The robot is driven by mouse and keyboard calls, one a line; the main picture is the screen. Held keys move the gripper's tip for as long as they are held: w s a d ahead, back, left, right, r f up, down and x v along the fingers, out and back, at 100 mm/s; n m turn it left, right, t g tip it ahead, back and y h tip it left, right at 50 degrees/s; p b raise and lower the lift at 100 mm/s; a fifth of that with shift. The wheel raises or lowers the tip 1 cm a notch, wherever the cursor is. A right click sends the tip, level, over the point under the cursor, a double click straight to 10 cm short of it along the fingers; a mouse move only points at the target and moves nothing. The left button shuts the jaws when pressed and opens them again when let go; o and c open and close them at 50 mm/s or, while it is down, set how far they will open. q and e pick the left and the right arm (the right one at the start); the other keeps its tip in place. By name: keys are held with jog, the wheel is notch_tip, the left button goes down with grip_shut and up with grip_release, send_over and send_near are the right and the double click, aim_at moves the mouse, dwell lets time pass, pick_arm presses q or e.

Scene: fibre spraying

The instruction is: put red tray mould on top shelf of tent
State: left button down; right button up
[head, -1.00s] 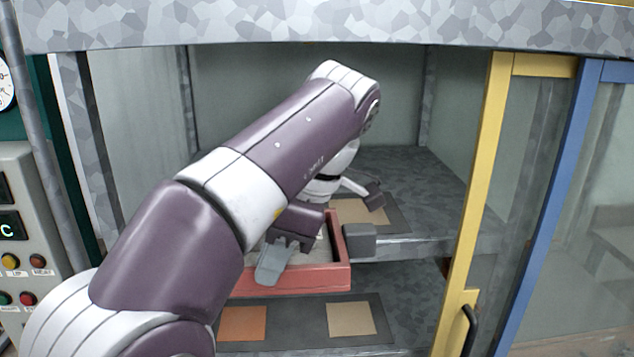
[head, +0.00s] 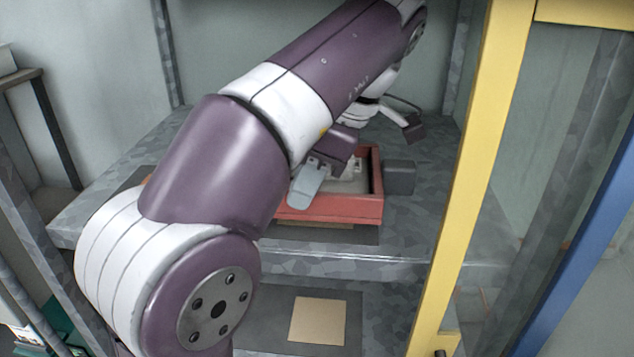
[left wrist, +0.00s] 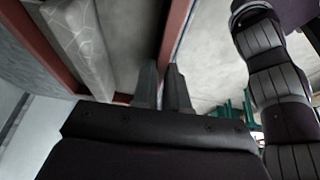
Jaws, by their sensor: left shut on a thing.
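The red tray mould (head: 340,207) is a shallow red-walled tray with a grey inside. In the head view it is over the dark mat on the tent's upper shelf (head: 420,220), behind the front edge. I cannot tell whether it rests on the mat or hangs just above it. My left gripper (head: 320,170) is at the tray's near left part, partly hidden by my arm. In the left wrist view its two grey fingers (left wrist: 163,88) are shut on the tray's red wall (left wrist: 176,30).
A lower shelf carries a dark mat with a tan square (head: 317,320). A yellow door frame (head: 480,170) and a blue frame (head: 590,260) stand at the right. A grey upright (head: 167,50) stands at the back left.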

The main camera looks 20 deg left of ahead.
pick_arm(q)
jog(key=s+a, duration=0.1)
jog(key=a, duration=0.3)
jog(key=s+a, duration=0.1)
jog(key=a, duration=0.4)
jog(key=s+a, duration=0.1)
jog(key=a, duration=0.4)
jog(key=shift+s, duration=0.1)
notch_tip(320, 180, down, 4)
jog(key=shift+r+b, duration=0.25)
jog(key=shift+b, duration=0.6)
jog(key=c, duration=1.2)
grip_release()
jog(key=shift+o, duration=0.2)
jog(key=p+v, duration=0.2)
jog(key=v, duration=0.3)
jog(key=shift+r, duration=0.1)
jog(key=d, duration=0.3)
jog(key=w+d, duration=0.1)
jog(key=d, duration=0.2)
jog(key=shift+w+d, duration=0.25)
jog(key=shift+d, duration=0.15)
jog(key=d, duration=0.2)
jog(key=w+d+p, duration=0.1)
jog(key=d, duration=0.1)
jog(key=shift+d, duration=0.5)
